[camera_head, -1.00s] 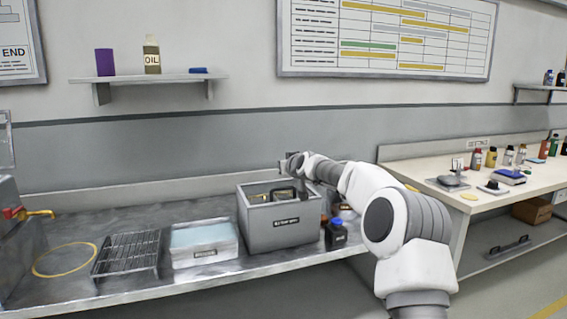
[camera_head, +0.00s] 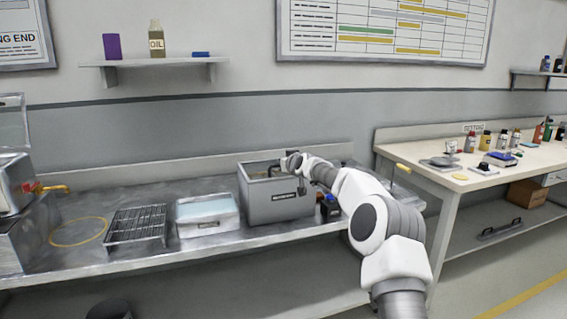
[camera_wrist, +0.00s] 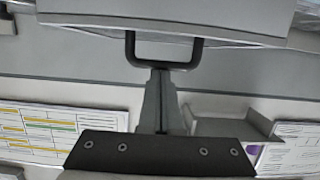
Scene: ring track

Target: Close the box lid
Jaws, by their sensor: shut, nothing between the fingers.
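At the left edge of the head view, a metal box (camera_head: 14,184) has a pale see-through panel (camera_head: 12,122) standing up above it, like a raised lid. In the wrist view my gripper (camera_wrist: 160,74) is shut and empty. Its tips are close to a dark loop handle (camera_wrist: 196,54) beside a grey surface (camera_wrist: 170,20); I cannot tell whether they touch.
A pale blue-topped tray (camera_head: 207,222), a wire rack (camera_head: 137,228) and a yellow ring (camera_head: 80,232) lie on the metal bench. A dark bottle (camera_head: 330,207) stands right of the grey box. A shelf (camera_head: 150,61) is on the wall. A cream bench (camera_head: 440,170) stands at right.

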